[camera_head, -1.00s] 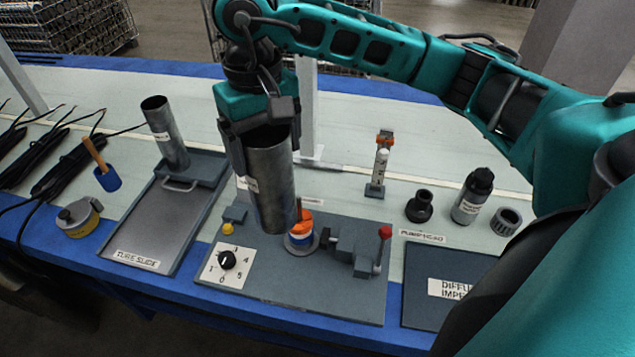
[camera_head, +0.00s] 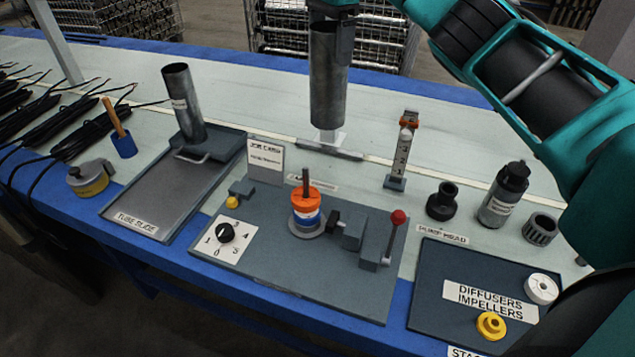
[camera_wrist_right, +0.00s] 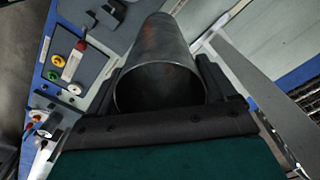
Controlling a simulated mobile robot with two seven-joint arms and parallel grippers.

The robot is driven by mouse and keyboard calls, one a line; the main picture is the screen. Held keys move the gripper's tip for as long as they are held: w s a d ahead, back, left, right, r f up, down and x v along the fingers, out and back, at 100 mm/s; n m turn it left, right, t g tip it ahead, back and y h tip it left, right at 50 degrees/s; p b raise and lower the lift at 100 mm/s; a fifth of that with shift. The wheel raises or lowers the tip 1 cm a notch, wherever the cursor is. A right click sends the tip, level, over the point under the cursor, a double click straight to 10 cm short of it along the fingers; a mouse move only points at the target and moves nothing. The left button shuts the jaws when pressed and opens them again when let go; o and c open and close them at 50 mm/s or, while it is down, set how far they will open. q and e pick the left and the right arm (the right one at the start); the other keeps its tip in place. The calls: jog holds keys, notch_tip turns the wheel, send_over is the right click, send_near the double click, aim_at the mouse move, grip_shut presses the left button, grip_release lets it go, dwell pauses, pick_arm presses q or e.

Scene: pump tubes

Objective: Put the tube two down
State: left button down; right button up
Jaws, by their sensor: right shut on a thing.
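My right gripper (camera_wrist_right: 172,88) is shut on a grey metal tube (camera_head: 327,78), one finger on each side of it in the right wrist view. The held tube (camera_wrist_right: 168,50) is upright and raised at the back of the table in the head view; whether its lower end touches anything is unclear. A second metal tube (camera_head: 184,103) stands on the far end of the tube slide tray (camera_head: 160,195). No number can be read on either tube. An orange and blue stack (camera_head: 306,207) with a thin shaft stands on the grey pump plate (camera_head: 290,270). My left gripper is not in view.
A red-knobbed lever (camera_head: 386,240) and a dial (camera_head: 227,233) are on the plate. A slim post with an orange top (camera_head: 402,150), a dark bottle (camera_head: 503,195) and black fittings stand to the right. Dark cables lie at the left. The diffusers tray (camera_head: 440,290) is front right.

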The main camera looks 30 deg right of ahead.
jog(key=d+f+m+b, duration=0.1)
jog(key=d+m, duration=0.1)
jog(key=d+f+m+b, duration=0.1)
jog(key=m, duration=0.1)
jog(key=d+f+m+b, duration=0.1)
jog(key=d+m, duration=0.1)
jog(key=shift+w+d+f+m+b, duration=0.25)
jog(key=shift+d+m+b, duration=0.05)
jog(key=shift+b, duration=0.05)
jog(key=shift+m, duration=0.3)
jog(key=f+b, duration=0.2)
jog(key=f, duration=0.4)
jog(key=f+b, duration=0.2)
jog(key=f, duration=0.5)
jog(key=f+b, duration=0.2)
jog(key=f, duration=0.5)
jog(key=shift+s+d+f, duration=0.1)
jog(key=shift+d, duration=0.15)
jog(key=o, duration=0.8)
jog(key=shift+f, duration=0.15)
jog(key=o, duration=0.3)
notch_tip(320, 180, up, 12)
jog(key=p, duration=0.3)
jog(key=shift+r, duration=0.2)
